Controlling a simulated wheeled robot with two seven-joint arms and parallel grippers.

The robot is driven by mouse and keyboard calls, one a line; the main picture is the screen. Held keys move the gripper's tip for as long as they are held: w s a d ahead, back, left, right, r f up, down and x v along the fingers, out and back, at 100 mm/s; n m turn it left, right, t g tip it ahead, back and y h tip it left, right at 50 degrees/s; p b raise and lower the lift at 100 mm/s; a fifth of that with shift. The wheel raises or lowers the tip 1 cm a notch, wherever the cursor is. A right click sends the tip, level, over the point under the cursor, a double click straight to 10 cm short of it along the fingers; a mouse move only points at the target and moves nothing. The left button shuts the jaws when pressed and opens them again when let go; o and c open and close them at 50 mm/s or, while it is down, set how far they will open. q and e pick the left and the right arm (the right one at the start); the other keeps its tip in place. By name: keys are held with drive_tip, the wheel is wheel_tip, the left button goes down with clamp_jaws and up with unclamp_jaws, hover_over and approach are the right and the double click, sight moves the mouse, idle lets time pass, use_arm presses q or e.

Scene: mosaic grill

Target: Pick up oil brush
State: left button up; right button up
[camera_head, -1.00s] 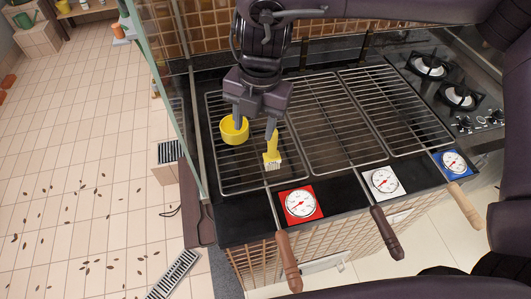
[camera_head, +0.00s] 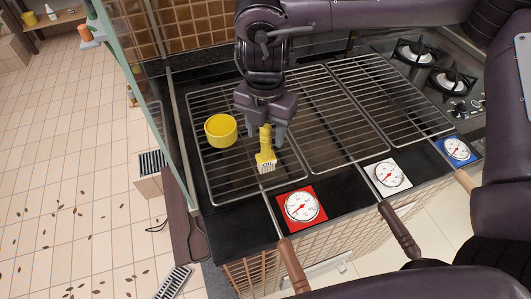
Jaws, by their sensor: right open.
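The oil brush (camera_head: 265,150) has a yellow handle and pale bristles. It stands bristles down over the left grill grate (camera_head: 230,186). My right gripper (camera_head: 263,128) comes down from above. Its fingers are open on either side of the top of the brush handle; whether they touch it I cannot tell. A yellow round bowl (camera_head: 221,131) sits on the same grate just left of the gripper. My left gripper is not in view.
More grates (camera_head: 318,120) lie to the right. Red, white and blue gauges (camera_head: 301,205) and wooden handles line the front edge. A glass panel (camera_head: 142,75) stands at the left. Gas burners (camera_head: 452,80) are at the back right.

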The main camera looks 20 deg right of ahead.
drive_tip(key=shift+s+f, duration=0.15)
drive_tip(key=shift+f, duration=0.25)
drive_tip(key=shift+c, duration=0.2)
clamp_jaws()
drive_tip(key=shift+r, duration=0.15)
